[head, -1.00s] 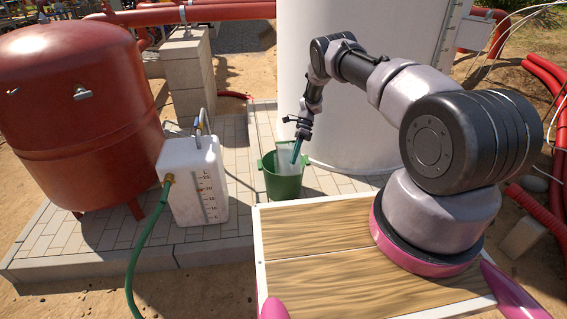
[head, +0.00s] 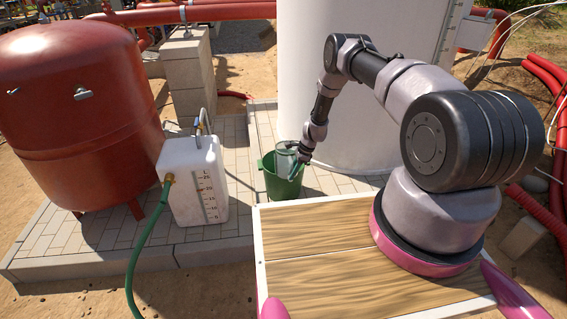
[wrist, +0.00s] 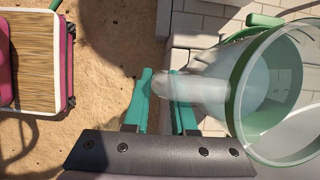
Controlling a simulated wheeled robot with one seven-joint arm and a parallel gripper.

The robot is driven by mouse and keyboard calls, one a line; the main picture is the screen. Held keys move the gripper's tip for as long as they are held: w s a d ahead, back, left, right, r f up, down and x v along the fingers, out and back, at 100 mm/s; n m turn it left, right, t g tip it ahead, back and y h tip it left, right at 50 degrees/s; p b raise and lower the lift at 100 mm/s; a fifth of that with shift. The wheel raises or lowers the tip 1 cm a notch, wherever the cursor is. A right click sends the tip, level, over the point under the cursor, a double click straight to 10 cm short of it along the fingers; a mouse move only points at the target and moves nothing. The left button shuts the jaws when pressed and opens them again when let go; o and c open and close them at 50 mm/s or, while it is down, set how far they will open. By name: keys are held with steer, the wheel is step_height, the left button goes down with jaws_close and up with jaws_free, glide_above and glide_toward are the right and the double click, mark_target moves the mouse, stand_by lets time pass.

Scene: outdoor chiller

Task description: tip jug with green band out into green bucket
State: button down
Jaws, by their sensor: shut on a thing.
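The clear jug with a green band (wrist: 243,90) fills the right of the wrist view, its wide round opening turned towards the camera side. In the head view the jug (head: 284,157) is small, at the mouth of the green bucket (head: 283,187). My gripper (wrist: 165,88) has its teal fingers shut on the jug's pale handle; in the head view my gripper (head: 296,168) is just right of the jug, above the bucket's rim. A green curve of the bucket (wrist: 262,20) shows behind the jug. I cannot tell the jug's exact tilt or whether liquid remains.
A white container with a litre scale (head: 191,185) and a green hose (head: 146,235) stand left of the bucket. A red tank (head: 75,110) is farther left. A large white cylinder (head: 345,90) rises behind the bucket.

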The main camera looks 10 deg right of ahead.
steer(key=s+r, duration=0.6)
steer(key=r, duration=0.1)
stand_by(0.6)
steer(key=shift+d, duration=0.1)
stand_by(0.5)
